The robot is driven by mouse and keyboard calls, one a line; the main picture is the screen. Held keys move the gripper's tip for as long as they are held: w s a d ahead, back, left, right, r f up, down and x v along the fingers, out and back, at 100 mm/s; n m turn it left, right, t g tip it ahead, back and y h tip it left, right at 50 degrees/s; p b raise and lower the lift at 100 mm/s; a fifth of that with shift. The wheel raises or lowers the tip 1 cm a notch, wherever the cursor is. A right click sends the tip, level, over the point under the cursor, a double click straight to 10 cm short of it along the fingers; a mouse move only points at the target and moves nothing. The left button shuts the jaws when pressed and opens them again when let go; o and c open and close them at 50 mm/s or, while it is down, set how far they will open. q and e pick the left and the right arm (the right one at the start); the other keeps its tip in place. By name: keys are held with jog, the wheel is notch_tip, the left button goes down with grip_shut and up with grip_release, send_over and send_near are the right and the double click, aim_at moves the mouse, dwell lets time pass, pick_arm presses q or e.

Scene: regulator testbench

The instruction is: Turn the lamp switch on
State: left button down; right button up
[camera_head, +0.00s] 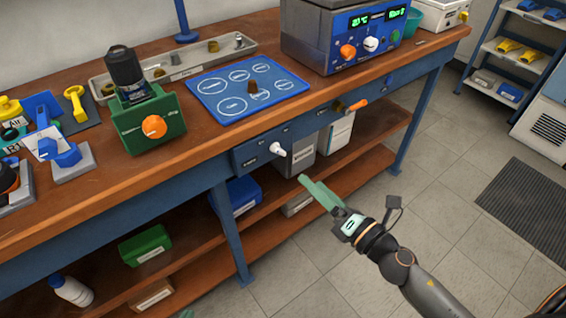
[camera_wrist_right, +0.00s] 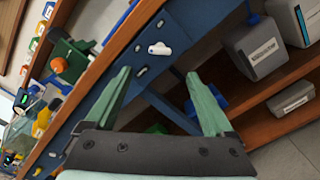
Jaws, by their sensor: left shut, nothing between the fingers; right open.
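A white knob or switch (camera_head: 278,150) sticks out of the blue front panel (camera_head: 310,126) below the worktop edge. Its label is too small to read, so I cannot tell if it is the lamp switch. My right gripper (camera_head: 316,190) is open and empty, in front of the panel, below and right of the white knob. In the right wrist view the knob (camera_wrist_right: 159,48) lies just beyond the gap between the open green fingers (camera_wrist_right: 160,78), apart from them. A sliver of green at the bottom edge of the head view appears to be my left gripper (camera_head: 185,314), shut and mostly out of frame.
An orange lever (camera_head: 357,105) sticks out farther right on the panel. A green block with an orange knob (camera_head: 154,127), a blue mat (camera_head: 285,92) and a box with lit displays (camera_head: 350,40) stand on the worktop. Shelves below hold bins. The floor in front is clear.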

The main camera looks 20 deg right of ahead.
aim_at(282, 154)
jog(key=p+x, duration=0.2)
jog(key=x, duration=0.9)
jog(key=shift+w+a, duration=0.2)
jog(key=shift+w, duration=0.45)
jog(key=c, duration=1.4)
